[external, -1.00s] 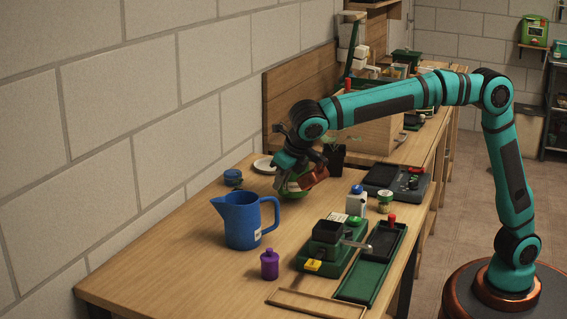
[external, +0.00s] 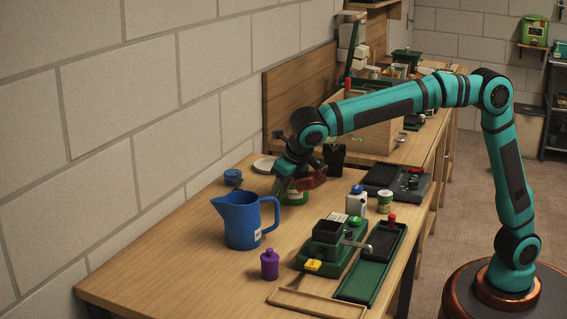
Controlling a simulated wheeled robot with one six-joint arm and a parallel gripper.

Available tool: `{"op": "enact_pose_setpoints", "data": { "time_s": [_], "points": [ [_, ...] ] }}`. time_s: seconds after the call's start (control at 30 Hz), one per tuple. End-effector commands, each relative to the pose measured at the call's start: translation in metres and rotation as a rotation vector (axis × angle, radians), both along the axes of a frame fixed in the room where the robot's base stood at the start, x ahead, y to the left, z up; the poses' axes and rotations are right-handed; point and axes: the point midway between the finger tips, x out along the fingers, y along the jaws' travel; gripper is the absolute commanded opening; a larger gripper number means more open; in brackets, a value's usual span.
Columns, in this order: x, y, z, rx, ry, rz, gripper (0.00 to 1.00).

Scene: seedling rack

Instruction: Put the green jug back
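A green jug (external: 296,198) is at the back middle of the near bench, mostly hidden behind my gripper. Its lower part shows and looks upright, at or very near the bench top. My gripper (external: 287,186) points down at the jug and overlaps its upper part. The fingers are too small and dark to show whether they are closed on it. A reddish-brown part (external: 313,180) shows just right of the gripper; what it belongs to is unclear.
A blue pitcher (external: 240,222) stands in front of the jug, with a purple bottle (external: 269,265) nearer. A dark plant pot (external: 335,158), a white bottle (external: 356,202) and a green tin (external: 385,202) are to the right. A pale plate (external: 265,164) lies behind. The front left bench is clear.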

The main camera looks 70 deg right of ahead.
Motion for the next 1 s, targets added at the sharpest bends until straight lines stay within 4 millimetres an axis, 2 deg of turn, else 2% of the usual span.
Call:
{"op": "enact_pose_setpoints", "data": {
  "time_s": [0.6, 0.8, 1.0],
  "points": [
    [-0.041, 0.012, 0.092, 0.002, -0.001, 0.001, 0.34],
    [-0.047, 0.013, 0.105, 0.001, 0.0, 0.0, 0.34],
    [-0.048, 0.013, 0.107, 0.0, 0.0, 0.0, 0.34]
  ]
}}
